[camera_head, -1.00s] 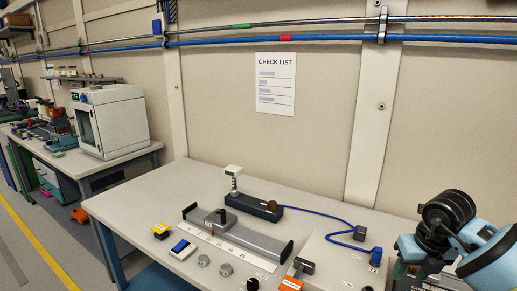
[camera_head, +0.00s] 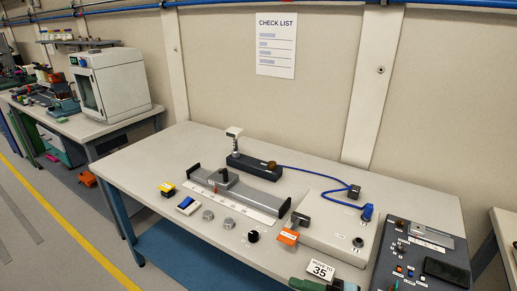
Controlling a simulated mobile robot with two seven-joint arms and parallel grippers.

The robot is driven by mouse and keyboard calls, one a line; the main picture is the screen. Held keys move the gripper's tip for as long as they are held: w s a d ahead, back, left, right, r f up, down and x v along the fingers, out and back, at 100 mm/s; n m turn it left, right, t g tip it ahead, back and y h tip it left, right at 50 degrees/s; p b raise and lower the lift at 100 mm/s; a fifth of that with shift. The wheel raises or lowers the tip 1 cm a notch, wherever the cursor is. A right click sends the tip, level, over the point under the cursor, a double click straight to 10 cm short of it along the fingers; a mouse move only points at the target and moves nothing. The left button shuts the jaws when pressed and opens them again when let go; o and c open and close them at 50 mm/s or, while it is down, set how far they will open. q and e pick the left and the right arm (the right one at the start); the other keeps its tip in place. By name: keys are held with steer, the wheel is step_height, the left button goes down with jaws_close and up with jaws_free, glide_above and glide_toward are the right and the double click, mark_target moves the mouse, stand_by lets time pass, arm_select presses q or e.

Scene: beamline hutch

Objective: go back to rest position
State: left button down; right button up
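The bench (camera_head: 140,168) fills the middle of the head view. My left gripper is not in the head view. At the bottom edge, a small green and dark part (camera_head: 308,284) shows, probably the end of my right arm. It is cut off by the frame, and no pair of fingertips can be made out. It lies in front of the bench's near edge, close to the card reading 35 (camera_head: 320,270). I cannot tell whether it holds anything.
On the bench stand a grey rail stage (camera_head: 240,192), a dark block (camera_head: 254,166) with a blue cable, several knobs, and an orange-tagged part (camera_head: 288,237). A dark control panel (camera_head: 423,255) is at the right. A white cabinet (camera_head: 108,86) stands left. Floor is clear at lower left.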

steer(key=s+d+f+m+t+h, duration=0.6)
steer(key=d+f+m+t+h, duration=0.3)
steer(key=m, duration=1)
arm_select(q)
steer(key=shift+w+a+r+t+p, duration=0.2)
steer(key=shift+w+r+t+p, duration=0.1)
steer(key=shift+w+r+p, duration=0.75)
arm_select(e)
steer(key=s+d+f+m+g+h, duration=0.1)
steer(key=s+f+m+g+h, duration=0.2)
steer(key=s+f, duration=0.3)
steer(key=s+d+f+m+g+h, duration=0.1)
steer(key=s+f+m+g+h, duration=0.2)
steer(key=s, duration=0.9)
step_height(320, 180, down, 4)
steer(key=m, duration=0.2)
steer(key=shift+d+f+m, duration=0.15)
steer(key=shift+d+m, duration=0.15)
steer(key=shift+d, duration=0.05)
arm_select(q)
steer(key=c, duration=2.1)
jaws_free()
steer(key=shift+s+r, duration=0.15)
